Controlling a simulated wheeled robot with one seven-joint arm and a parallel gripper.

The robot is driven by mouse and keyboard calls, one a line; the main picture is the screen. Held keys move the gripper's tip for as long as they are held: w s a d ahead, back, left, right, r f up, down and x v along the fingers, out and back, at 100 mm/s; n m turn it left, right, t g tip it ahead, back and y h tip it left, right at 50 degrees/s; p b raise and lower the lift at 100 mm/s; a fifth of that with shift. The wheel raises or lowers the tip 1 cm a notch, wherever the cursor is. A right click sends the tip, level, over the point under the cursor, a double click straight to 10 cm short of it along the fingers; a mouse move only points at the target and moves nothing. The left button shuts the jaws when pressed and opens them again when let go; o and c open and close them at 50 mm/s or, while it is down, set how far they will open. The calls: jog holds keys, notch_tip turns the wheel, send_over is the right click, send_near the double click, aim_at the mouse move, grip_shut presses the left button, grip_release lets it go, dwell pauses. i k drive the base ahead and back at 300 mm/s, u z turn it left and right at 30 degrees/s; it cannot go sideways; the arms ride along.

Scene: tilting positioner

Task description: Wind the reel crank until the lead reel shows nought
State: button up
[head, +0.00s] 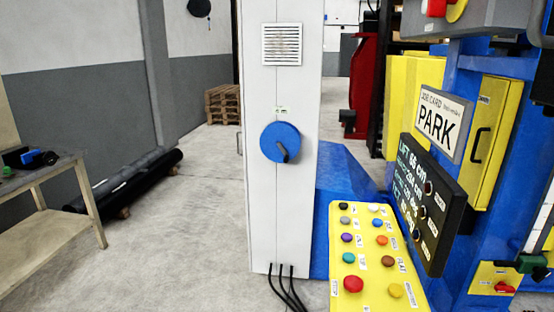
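The reel crank shows in the head view as a round blue disc (274,135) on the front of a tall white cabinet (264,210). A short dark handle (284,154) sticks out from the lower right part of the disc. No reel count can be read there. My gripper is not in view.
A yellow button panel (372,292) stands right of the cabinet, before a black display board (428,200) and a "PARK" card (439,123). Black cables (284,285) run from the cabinet's foot.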

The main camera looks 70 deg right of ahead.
aim_at(286, 160)
jog(key=z, duration=1.65)
jog(key=i, duration=2.4)
jog(key=u, duration=0.05)
